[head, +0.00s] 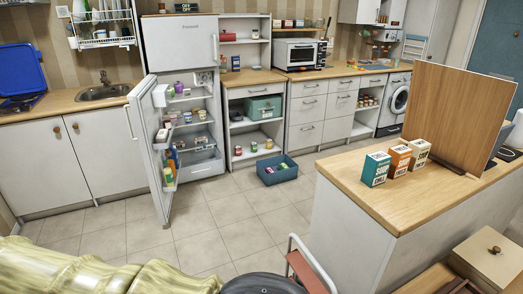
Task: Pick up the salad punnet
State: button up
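I cannot make out the salad punnet for certain. The fridge (182,45) at the back left has its lower door (148,152) open toward me. Small jars and packs stand on its upper shelves. A low dark container (196,142) lies on a lower shelf, too small to tell whether it is the punnet. More packs and bottles stand in the door racks. My gripper does not show in this view.
A teal crate (277,172) with small items stands on the floor right of the fridge. An island counter (398,197) with several small boxes and an upright wooden board (458,115) is at right. A red-seated chair (308,270) is at front. Tiled floor before the fridge is clear.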

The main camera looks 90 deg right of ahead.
aim_at(282, 166)
jog(key=z, duration=2.2)
jog(key=i, duration=3.4)
jog(key=z, duration=1.3)
